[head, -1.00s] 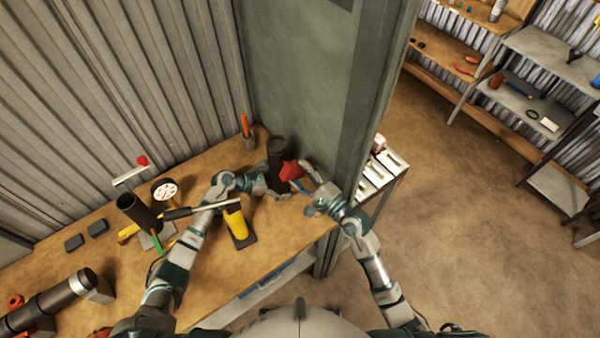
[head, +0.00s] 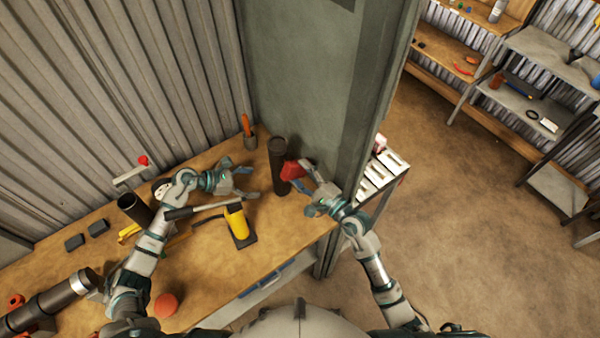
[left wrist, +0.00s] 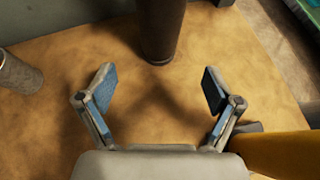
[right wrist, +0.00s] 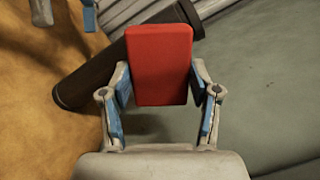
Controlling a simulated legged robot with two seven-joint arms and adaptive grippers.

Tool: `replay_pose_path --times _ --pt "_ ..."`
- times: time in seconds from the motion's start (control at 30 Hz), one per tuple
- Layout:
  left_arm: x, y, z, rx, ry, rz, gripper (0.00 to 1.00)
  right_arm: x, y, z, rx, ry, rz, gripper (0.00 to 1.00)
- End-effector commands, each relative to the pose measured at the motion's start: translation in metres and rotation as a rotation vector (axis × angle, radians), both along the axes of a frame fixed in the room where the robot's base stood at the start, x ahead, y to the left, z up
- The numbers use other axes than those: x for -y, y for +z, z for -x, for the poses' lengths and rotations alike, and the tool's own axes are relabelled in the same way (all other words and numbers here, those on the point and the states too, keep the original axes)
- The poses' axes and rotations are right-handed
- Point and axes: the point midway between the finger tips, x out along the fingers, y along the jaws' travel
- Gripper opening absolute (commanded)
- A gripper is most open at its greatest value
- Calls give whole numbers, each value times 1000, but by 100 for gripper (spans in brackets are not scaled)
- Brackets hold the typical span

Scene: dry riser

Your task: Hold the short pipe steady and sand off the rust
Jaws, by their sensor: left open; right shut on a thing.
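The short pipe (head: 278,168) is a dark brown cylinder standing upright on the bench near the grey wall panel. It also shows at the top of the left wrist view (left wrist: 160,30) and behind the red block in the right wrist view (right wrist: 85,85). My left gripper (head: 252,181) is open and empty, to the left of the pipe and apart from it. My right gripper (head: 303,178) is shut on a red sanding block (right wrist: 160,65), close to the pipe's right side. I cannot tell whether block and pipe touch. No rust shows clearly.
A cup with an orange-handled tool (head: 248,138) stands at the back.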

Motion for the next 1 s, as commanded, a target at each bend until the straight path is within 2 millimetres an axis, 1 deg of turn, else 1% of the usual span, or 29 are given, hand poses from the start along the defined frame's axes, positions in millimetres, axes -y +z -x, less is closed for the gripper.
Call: replay_pose_path --times 0.03,0.07,0.1,0.17,0.27,0.37,0.47,0.73,0.9,1.0 --pt "-1 0 0 -1 0 0 91 -1 0 0 0 0 0 34" --pt "-1 -1 0 -1 0 0 83 -1 0 0 0 0 0 34" --pt "-1 -3 0 -1 1 1 80 -1 0 0 -1 0 1 34" --pt "0 -8 -2 -2 1 4 80 -2 0 0 -1 0 1 34" --pt "1 -9 -3 1 1 4 80 -2 0 0 -1 0 1 34" --pt "7 -12 -4 1 0 5 80 -2 0 0 -1 0 1 34" --pt "17 -17 -7 1 0 5 80 -2 0 0 -1 0 1 34" --pt "55 -38 -18 -1 0 5 80 0 0 0 0 0 0 34" --pt "72 -48 -24 2 0 2 80 -1 0 0 0 0 0 34" --pt "78 -53 -26 1 0 3 80 -2 0 0 -1 0 1 34"
